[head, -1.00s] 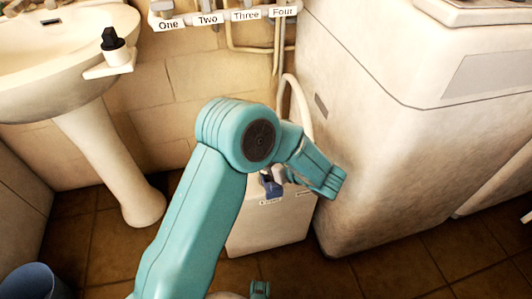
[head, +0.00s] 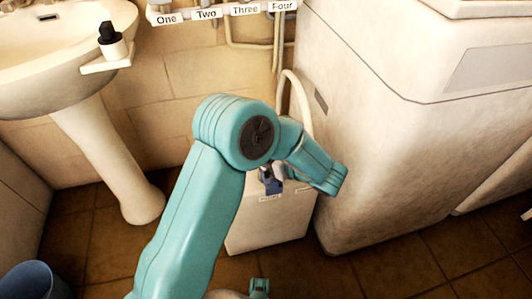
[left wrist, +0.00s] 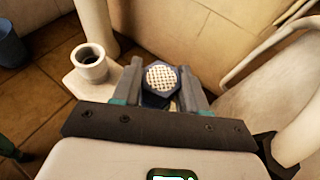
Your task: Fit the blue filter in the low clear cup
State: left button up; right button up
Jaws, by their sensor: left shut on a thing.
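The blue filter (left wrist: 160,79), with a pale mesh face, sits between the two fingers of my left gripper (left wrist: 163,72) in the left wrist view. My left gripper is shut on it. In the head view the blue filter (head: 273,186) shows partly below my left arm, above the white box. A low, pale round cup (left wrist: 90,66) with a dark opening stands on the box top, left of the filter and apart from it in the left wrist view. The cup is hidden by my arm in the head view. My right gripper is not in view.
The white box (head: 265,228) stands on the tiled floor beside a large white appliance (head: 390,150). A washbasin (head: 60,50) on a pedestal stands left, with a dark-topped item (head: 111,42) on its small shelf. A blue bucket (head: 35,282) is at lower left.

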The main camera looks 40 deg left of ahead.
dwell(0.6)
pick_arm(q)
jog(key=shift+b, duration=0.4)
jog(key=shift+f+b, duration=0.45)
jog(key=shift+b, duration=0.05)
jog(key=shift+r, duration=0.2)
jog(key=shift+r+p, duration=0.3)
jog(key=shift+r, duration=0.4)
jog(key=shift+b, duration=0.4)
dwell(0.6)
jog(key=shift+f+b, duration=0.85)
jog(key=shift+b, duration=0.05)
jog(key=shift+r, duration=0.2)
